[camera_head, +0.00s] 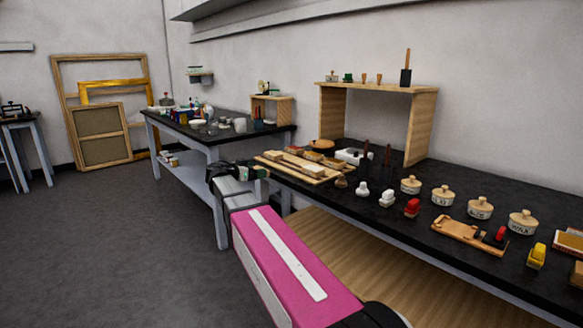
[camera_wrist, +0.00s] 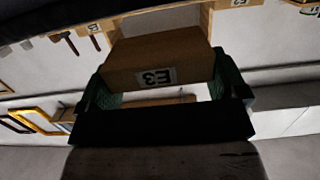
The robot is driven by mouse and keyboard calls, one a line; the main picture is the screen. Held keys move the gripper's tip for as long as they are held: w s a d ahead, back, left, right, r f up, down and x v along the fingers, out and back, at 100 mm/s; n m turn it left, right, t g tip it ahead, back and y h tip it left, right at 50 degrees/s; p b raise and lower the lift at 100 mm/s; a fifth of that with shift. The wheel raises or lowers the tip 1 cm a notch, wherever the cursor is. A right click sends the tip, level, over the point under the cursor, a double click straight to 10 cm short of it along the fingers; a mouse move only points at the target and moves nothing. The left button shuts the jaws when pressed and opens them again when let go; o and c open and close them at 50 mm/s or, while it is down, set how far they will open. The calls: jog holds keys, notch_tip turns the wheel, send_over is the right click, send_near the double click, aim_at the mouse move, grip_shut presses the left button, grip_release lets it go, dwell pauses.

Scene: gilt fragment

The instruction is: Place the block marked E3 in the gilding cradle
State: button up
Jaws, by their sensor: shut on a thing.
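My gripper (camera_wrist: 168,84) is shut on a brown block (camera_wrist: 150,52) in the wrist view. The block sits between the two green finger pads, and its white label reads E3, upside down in the picture. In the head view my gripper (camera_head: 237,171) is beside the near left corner of the right-hand black bench; the block cannot be made out there. A shallow pale wooden tray (camera_head: 312,181) with several wooden pieces lies on that bench, just right of my gripper. I cannot tell for sure whether this tray is the gilding cradle.
The black bench (camera_head: 340,200) also carries a wooden shelf (camera_head: 425,110), lidded pots (camera_head: 443,196), small stamps and a wooden board (camera_head: 468,236). A second bench (camera_head: 190,131) with jars stands behind left. Frames (camera_head: 98,134) lean on the wall. The grey floor at left is clear.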

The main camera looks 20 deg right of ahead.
aim_at(289, 166)
jog(key=r+x, duration=0.1)
jog(key=x, duration=0.5)
jog(key=r+x, duration=0.1)
jog(key=x, duration=0.5)
jog(key=r+x, duration=0.1)
jog(key=x, duration=0.5)
jog(key=shift+w+d, duration=0.1)
jog(key=shift+d, duration=0.05)
jog(key=shift+f, duration=0.15)
jog(key=o, duration=0.6)
